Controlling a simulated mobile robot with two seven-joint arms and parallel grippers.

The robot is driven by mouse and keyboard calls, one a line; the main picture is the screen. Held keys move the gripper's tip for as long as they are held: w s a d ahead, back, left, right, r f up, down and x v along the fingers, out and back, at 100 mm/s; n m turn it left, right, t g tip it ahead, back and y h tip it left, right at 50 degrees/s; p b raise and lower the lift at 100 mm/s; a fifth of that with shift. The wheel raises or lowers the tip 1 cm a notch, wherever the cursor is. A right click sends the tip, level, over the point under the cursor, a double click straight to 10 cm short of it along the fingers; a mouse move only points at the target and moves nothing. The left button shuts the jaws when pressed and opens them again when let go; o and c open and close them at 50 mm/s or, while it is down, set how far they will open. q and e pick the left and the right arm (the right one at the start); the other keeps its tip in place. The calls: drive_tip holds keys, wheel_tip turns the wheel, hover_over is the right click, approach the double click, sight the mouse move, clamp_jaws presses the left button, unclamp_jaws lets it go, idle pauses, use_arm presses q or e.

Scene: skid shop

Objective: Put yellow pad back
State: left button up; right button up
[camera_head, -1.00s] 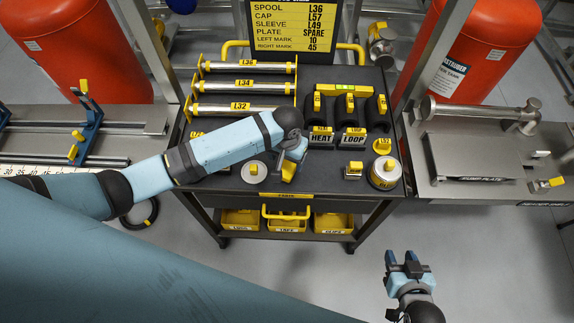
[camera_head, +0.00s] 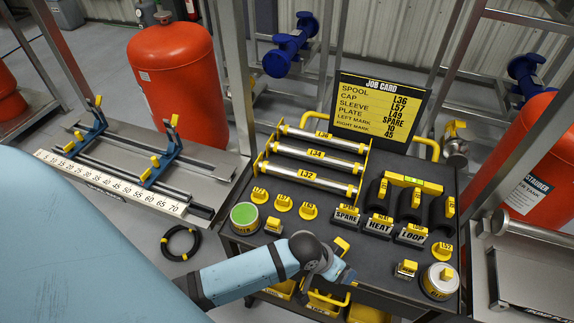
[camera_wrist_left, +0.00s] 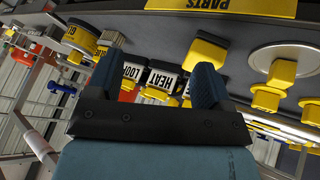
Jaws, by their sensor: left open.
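A yellow block, likely the yellow pad (camera_head: 341,245), sits on the front of the black cart top (camera_head: 385,262). In the left wrist view the yellow block (camera_wrist_left: 208,50) shows partly behind one finger. My left gripper (camera_head: 343,277) is low over the cart's front edge, beside the block. In the wrist view its fingers (camera_wrist_left: 160,75) are spread, with nothing clearly between them. Whether a finger touches the block cannot be told. My right gripper is out of view.
A round disc (camera_wrist_left: 300,55) with a yellow knob is nearby. A grey block with a yellow top (camera_head: 405,269), a can (camera_head: 440,282), a green-topped can (camera_head: 244,218) and HEAT (camera_head: 379,226) and LOOP (camera_head: 412,234) blocks stand around. Labelled spools (camera_head: 315,158) lie behind.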

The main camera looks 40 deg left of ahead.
use_arm(q)
drive_tip(key=s+a+t+y, duration=0.1)
drive_tip(key=s+a+t, duration=0.4)
drive_tip(key=s+a, duration=0.3)
drive_tip(key=shift+s+a+f+m+t, duration=0.3)
drive_tip(key=shift+s+m+t, duration=0.1)
drive_tip(key=shift+s, duration=0.75)
